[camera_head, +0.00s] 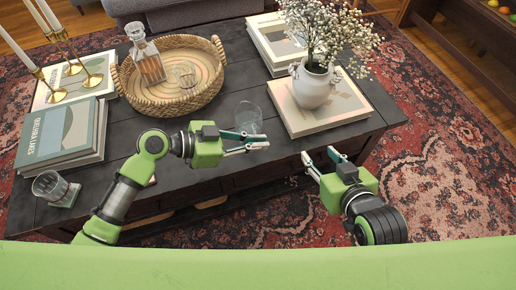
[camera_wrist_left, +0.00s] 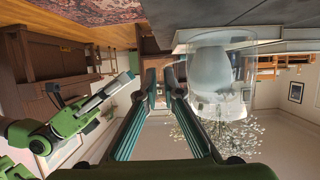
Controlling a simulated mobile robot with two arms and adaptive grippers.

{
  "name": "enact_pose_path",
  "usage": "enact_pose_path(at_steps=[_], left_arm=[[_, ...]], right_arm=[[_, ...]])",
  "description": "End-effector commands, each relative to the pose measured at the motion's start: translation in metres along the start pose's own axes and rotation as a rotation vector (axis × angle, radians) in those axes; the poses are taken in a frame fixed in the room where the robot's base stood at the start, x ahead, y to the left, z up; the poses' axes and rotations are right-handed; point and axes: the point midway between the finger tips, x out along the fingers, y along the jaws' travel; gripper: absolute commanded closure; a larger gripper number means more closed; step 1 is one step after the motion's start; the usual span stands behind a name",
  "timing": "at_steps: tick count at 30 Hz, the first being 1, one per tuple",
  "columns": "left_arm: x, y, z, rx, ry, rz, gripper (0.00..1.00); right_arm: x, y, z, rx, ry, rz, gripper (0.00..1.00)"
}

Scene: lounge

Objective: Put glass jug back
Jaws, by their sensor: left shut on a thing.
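A clear glass jug (camera_head: 249,116) stands near the table's front edge, just behind my left fingers. In the left wrist view the jug (camera_wrist_left: 215,75) looks large, upside down and see-through, right of the fingertips. My left gripper (camera_head: 266,140) has its fingers close together at the jug and is shut on it; its fingers also show in the left wrist view (camera_wrist_left: 162,78). The exact contact is hard to see through the clear glass. My right gripper (camera_head: 320,156) is open and empty, off the table's front edge.
A white flower vase (camera_head: 313,87) stands on a book (camera_head: 345,107) right of the jug. Books, brass candlesticks (camera_head: 92,75) and a tumbler (camera_head: 50,186) stand at left. Dark tabletop is bare between tray and jug.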

Motion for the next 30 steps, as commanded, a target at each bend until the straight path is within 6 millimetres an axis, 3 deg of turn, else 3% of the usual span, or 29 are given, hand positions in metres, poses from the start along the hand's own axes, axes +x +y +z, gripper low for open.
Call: enact_pose_path(at_steps=[5, 16, 30], left_arm=[[0.006, -0.004, 0.002, 0.003, 0.005, -0.001, 1.00], [0.018, -0.005, 0.029, 0.002, 0.005, -0.002, 1.00], [0.019, -0.005, 0.032, 0.002, 0.004, -0.002, 1.00]], right_arm=[[0.002, -0.002, -0.011, 0.000, 0.052, -0.003, 0.60], [0.000, -0.009, -0.068, 0.000, 0.304, -0.018, 0.60], [-0.002, -0.009, -0.077, 0.000, 0.342, -0.020, 0.60]])
